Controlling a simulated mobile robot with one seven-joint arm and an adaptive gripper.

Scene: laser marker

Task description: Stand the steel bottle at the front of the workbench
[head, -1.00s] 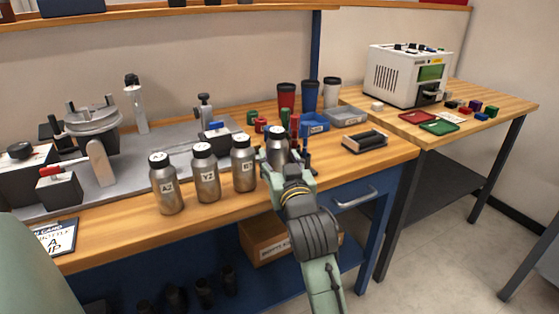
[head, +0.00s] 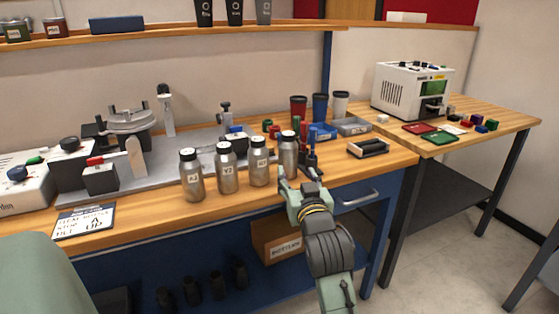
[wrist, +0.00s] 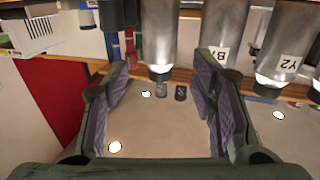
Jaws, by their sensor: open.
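Several steel bottles with black caps stand upright in a row at the front of the workbench (head: 140,222). Three show labels: the leftmost bottle (head: 192,178), whose label is hard to read, the Y2 bottle (head: 228,172), and the third bottle (head: 259,166), which reads B7 in the wrist view (wrist: 222,40). The rightmost bottle (head: 288,155) shows no readable label. My gripper (head: 298,181) is open and empty, just in front of this rightmost bottle. In the upside-down wrist view, this bottle (wrist: 160,35) stands beyond my spread fingers (wrist: 161,92), apart from them.
A fixture (head: 130,122) and written sign (head: 84,221) are left. A cardboard box (head: 278,238) sits below. The laser machine (head: 411,90) stands on the right table.

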